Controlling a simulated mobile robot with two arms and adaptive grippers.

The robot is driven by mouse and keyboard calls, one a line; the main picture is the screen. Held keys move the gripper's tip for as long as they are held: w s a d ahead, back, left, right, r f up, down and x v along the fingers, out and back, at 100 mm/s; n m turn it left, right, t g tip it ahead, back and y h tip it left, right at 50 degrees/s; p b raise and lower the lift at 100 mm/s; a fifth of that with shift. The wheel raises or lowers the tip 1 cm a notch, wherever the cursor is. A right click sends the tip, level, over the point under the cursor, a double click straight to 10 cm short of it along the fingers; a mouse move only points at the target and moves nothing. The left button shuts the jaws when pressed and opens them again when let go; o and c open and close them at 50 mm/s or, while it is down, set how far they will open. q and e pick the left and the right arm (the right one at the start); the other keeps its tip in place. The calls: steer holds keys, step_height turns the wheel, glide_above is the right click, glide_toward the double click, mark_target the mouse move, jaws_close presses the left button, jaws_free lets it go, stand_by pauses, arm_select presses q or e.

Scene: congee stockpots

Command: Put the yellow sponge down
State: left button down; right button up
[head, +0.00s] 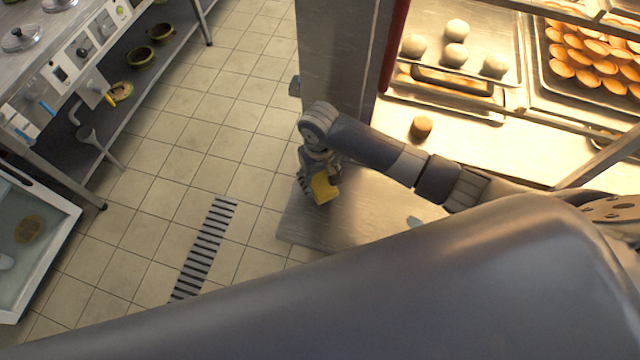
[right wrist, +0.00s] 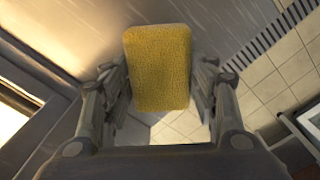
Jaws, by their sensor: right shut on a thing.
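The yellow sponge (head: 324,187) is held in my right gripper (head: 314,178), over the left part of a metal counter (head: 360,220) in the head view. In the right wrist view the sponge (right wrist: 158,68) sits between both fingers of the right gripper (right wrist: 160,85), which touch or nearly touch its sides. The counter's edge and floor tiles show below and beside it there. I cannot tell how far the sponge is above the counter. My left gripper is not in view.
A lit shelf of dough and buns (head: 455,55) stands behind the counter, with one bun (head: 421,127) near its front. A sink (head: 30,240) is at the far left. Tiled floor with a drain grate (head: 205,245) lies between.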

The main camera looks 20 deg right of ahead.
mark_target(320, 181)
steer(key=shift+f, duration=1.75)
steer(key=shift+f, duration=0.1)
steer(key=o, duration=0.9)
steer(key=shift+o, duration=0.2)
step_height(320, 181, up, 12)
steer(key=shift+r+p, duration=0.1)
steer(key=shift+p, duration=0.35)
steer(key=shift+s, duration=0.15)
